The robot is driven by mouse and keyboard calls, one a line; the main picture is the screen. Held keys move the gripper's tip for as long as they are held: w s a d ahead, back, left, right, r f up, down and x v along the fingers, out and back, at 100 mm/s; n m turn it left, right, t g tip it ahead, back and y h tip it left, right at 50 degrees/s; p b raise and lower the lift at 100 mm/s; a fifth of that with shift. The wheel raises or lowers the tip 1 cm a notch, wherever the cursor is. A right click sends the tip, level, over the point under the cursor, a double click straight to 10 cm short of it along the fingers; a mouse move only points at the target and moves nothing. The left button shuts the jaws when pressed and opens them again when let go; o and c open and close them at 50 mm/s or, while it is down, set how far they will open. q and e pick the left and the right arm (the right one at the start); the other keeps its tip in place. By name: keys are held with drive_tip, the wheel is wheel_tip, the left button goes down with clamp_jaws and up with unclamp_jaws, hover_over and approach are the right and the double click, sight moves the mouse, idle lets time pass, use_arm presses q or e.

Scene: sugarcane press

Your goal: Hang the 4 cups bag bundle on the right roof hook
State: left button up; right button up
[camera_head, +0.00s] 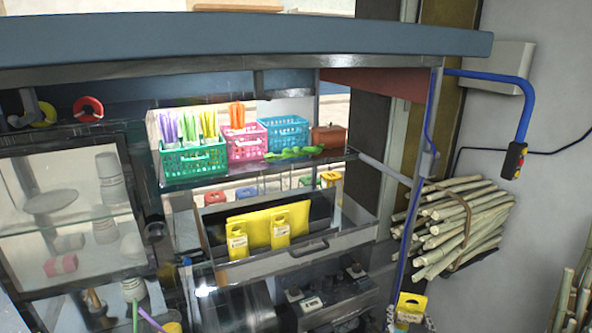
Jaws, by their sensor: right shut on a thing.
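My right gripper (411,322) is at the bottom edge, right of centre, only partly in view. It is shut on a yellow bag bundle (412,302) with a pale label and a hole in its top tab. The bundle's lower part is hidden by the gripper and the frame edge. Two similar yellow tabs, a left one (237,240) and a right one (280,228), stand at the tray with a yellow sheet behind. The stall roof (250,38) runs across the top, far above my gripper. I cannot clearly make out a right roof hook. My left gripper is not in view.
A metal post (417,190) with a blue cable stands just above my right gripper. Sugarcane stalks (455,225) are bundled to its right. Coloured baskets (193,158) fill the shelf; a glass case (75,200) stands left.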

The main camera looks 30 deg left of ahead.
drive_tip(key=s+a+r+n+g+y+p, duration=0.25)
drive_tip(key=s+a+r+p, duration=0.4)
drive_tip(key=r, duration=0.85)
drive_tip(key=s+a+r+n+g+y+p, duration=0.1)
drive_tip(key=s+a+r+n+y+p, duration=0.2)
drive_tip(key=a+r+p, duration=0.9)
drive_tip(key=s+a+r+n+g+y+p, duration=0.1)
drive_tip(key=s+a+r+n+y+p, duration=0.3)
drive_tip(key=r, duration=1.4)
drive_tip(key=w+a+f+m+h+b, duration=0.1)
drive_tip(key=w+a+f+b, duration=0.1)
drive_tip(key=w+a, duration=0.4)
drive_tip(key=shift+a, duration=1.35)
drive_tip(key=o, duration=1.2)
drive_tip(key=shift+c, duration=0.2)
